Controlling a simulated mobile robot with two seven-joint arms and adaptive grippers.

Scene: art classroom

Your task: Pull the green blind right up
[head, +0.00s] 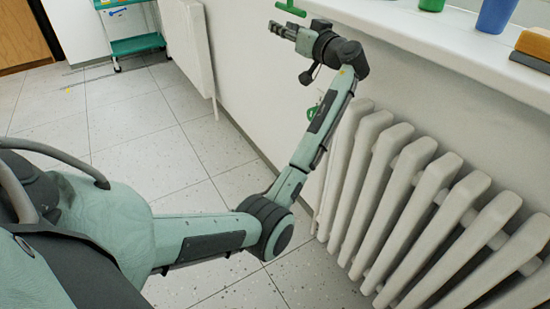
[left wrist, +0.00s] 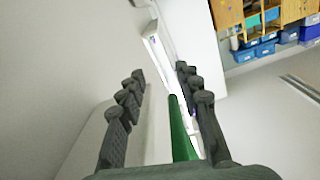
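A green handle (head: 290,9), a short crossbar, shows at the top edge of the head view, just above my left gripper's tips. Its upper part is cut off by the frame. My left gripper (head: 284,31) is at the end of my raised arm, near the sill's left end. In the left wrist view its two fingers (left wrist: 160,74) stand apart. A green bar (left wrist: 181,130) shows between them, closer to the right finger; I cannot tell whether they touch. The blind's cloth is not clearly in view. My right gripper is not in view.
A white sill (head: 430,40) holds a green cup (head: 432,5), a blue cup (head: 496,15) and an orange-brown block (head: 535,43). A white radiator (head: 430,200) stands below it. A green trolley (head: 137,44) is far back. The tiled floor (head: 130,125) at left is clear.

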